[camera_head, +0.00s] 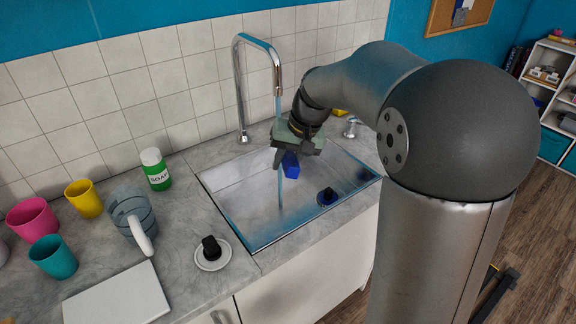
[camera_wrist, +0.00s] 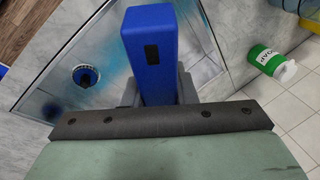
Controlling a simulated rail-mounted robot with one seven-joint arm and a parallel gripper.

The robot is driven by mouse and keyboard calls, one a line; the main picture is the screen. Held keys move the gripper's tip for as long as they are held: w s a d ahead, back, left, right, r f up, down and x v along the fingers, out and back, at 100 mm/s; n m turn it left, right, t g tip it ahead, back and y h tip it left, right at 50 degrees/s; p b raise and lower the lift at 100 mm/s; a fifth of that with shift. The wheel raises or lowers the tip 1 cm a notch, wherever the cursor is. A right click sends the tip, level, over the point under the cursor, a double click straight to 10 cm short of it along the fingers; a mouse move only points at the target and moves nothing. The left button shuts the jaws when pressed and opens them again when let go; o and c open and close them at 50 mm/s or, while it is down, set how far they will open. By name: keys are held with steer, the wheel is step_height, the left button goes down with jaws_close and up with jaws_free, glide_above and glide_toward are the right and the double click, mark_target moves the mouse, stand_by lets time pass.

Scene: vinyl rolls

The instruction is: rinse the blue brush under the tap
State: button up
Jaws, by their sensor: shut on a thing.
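The blue brush (camera_head: 291,166) is held over the sink basin (camera_head: 240,205); only its blue block-shaped part shows, and no bristles can be made out. My gripper (camera_head: 284,155) is shut on it. In the wrist view, the blue brush (camera_wrist: 158,50) stands out between the grey fingers of my gripper (camera_wrist: 157,95), with a small dark patch on its face. The chrome tap (camera_head: 241,75) arches over the sink. A thin stream of water (camera_head: 280,190) falls from its spout into the basin, close beside the brush. I cannot tell whether the water touches it.
A green soap bottle (camera_head: 156,170) stands left of the sink. Cups, a grey pitcher (camera_head: 130,212), a white board (camera_head: 117,298) and a black-knobbed thing on a white dish (camera_head: 212,255) crowd the left counter. A drain (camera_head: 327,196) lies at the basin's right. Tiled wall stands behind.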

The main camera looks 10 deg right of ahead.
mark_target(290, 165)
steer(key=shift+w+d+p, duration=0.15)
steer(key=shift+w+p, duration=0.7)
steer(key=shift+w, duration=1.2)
steer(key=shift+w+d+p, duration=0.15)
steer(key=shift+w+p, duration=0.7)
steer(key=shift+w, duration=1.2)
steer(key=shift+s, duration=0.1)
steer(key=shift+s+a+b, duration=0.15)
steer(key=shift+s+b, duration=0.8)
steer(key=shift+s, duration=1)
steer(key=shift+s+a+b, duration=0.15)
steer(key=shift+s+b, duration=0.75)
steer(key=shift+s, duration=1.05)
steer(key=shift+s+a+r+p, duration=0.2)
steer(key=shift+s+r+p, duration=1.1)
steer(key=shift+s+r, duration=1.7)
